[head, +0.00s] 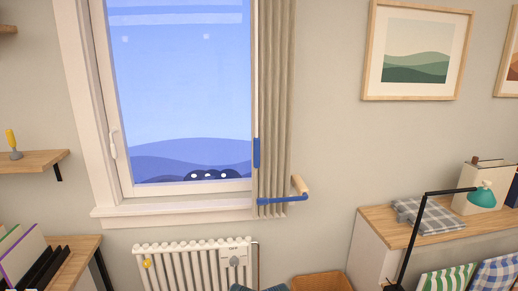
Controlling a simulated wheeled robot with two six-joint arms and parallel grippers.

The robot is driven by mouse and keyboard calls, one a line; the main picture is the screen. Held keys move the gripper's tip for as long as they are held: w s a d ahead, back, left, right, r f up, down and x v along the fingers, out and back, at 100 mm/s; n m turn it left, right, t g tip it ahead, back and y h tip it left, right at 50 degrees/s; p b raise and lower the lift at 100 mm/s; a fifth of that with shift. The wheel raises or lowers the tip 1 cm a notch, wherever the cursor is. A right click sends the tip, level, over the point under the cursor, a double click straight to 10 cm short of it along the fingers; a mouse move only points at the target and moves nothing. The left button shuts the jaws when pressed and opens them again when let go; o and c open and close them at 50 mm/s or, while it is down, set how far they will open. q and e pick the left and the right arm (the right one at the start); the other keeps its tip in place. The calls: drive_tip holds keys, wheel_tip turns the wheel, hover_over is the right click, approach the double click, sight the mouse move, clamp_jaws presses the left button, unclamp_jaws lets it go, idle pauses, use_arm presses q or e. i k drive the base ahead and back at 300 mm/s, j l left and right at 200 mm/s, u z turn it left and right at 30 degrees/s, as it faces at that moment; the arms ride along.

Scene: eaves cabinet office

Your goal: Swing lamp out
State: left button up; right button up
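The lamp has a teal shade (482,197) and a thin black jointed arm (415,232). It is at the right of the head view. The arm rises at a slant from the bottom edge, bends at an elbow, and runs right to the shade. The shade hangs above the wooden top of a low cabinet (372,218), in front of a pale box. The lamp's base is not clearly visible at the bottom edge. Neither of my grippers is in view.
A grey checked cloth (428,217) and a pale box (470,200) are on the cabinet. Striped and checked fabrics (445,280) are at lower right. A curtain (275,120) with a blue holdback (282,200) hangs beside the window. A white radiator (195,265) stands below it.

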sight(483, 196)
drive_tip(key=z, duration=1.45)
drive_tip(key=l, duration=0.25)
drive_tip(key=k+l+u, duration=0.1)
drive_tip(key=l, duration=0.15)
drive_tip(key=i+l+u, duration=0.2)
drive_tip(key=l, duration=0.45)
drive_tip(key=l+u, duration=0.2)
drive_tip(key=l, duration=0.4)
drive_tip(key=i+l+u, duration=0.25)
drive_tip(key=i+l, duration=0.3)
drive_tip(key=i+l+u, duration=0.2)
drive_tip(key=i+l, duration=0.3)
drive_tip(key=l, duration=0.25)
